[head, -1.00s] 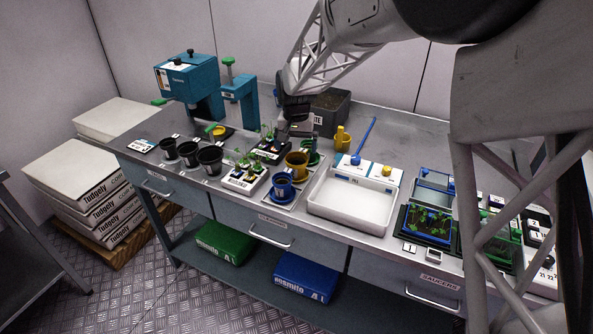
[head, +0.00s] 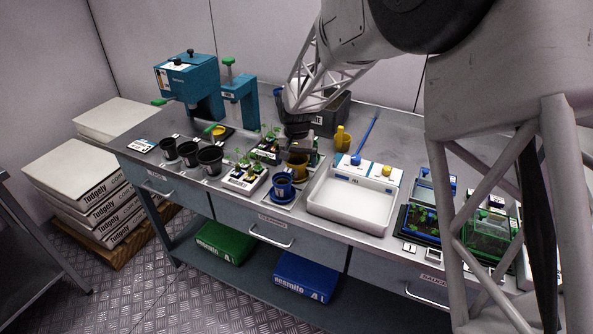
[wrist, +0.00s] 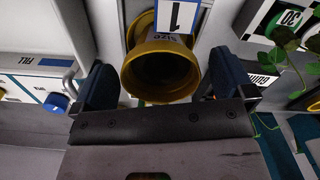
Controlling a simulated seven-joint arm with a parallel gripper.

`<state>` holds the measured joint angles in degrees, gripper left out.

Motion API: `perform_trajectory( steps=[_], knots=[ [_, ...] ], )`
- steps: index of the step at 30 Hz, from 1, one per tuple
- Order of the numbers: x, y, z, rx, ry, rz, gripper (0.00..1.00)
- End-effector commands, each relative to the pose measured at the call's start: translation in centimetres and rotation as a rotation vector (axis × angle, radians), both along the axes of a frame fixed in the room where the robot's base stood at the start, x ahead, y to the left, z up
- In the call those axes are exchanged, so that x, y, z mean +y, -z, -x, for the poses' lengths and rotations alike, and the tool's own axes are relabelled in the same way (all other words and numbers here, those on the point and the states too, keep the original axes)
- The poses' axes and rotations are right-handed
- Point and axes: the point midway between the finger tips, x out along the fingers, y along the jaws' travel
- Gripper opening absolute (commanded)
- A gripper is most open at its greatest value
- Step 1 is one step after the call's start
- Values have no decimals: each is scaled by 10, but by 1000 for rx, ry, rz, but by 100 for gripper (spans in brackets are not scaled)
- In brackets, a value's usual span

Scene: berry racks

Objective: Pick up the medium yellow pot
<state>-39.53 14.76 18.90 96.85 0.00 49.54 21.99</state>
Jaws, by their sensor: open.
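The yellow pot (head: 297,170) stands on the bench between the blue pot and the back wall side, partly covered by my gripper in the head view. In the wrist view the yellow pot (wrist: 160,72) shows its round rim and dark inside, with a white card marked 1 beyond it. My gripper (wrist: 165,90) is open, with one dark blue finger on each side of the pot. I cannot tell whether either finger touches it. In the head view my gripper (head: 298,150) is right above and behind the pot.
A blue pot (head: 283,186) on a blue saucer stands just in front. A white tray (head: 350,211) is to the right, and seedling racks (head: 243,182) and black pots (head: 209,159) are to the left. A yellow watering can (head: 341,139) stands behind right.

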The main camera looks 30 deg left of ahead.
Motion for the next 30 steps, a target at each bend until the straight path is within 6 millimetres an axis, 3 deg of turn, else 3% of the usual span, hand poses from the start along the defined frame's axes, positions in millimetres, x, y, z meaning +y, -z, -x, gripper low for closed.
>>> perform_trajectory(
  steps=[20,30],
  knots=[
    [0,6,0,-1,0,0,98],
    [0,5,0,-1,0,0,49]
  ],
)
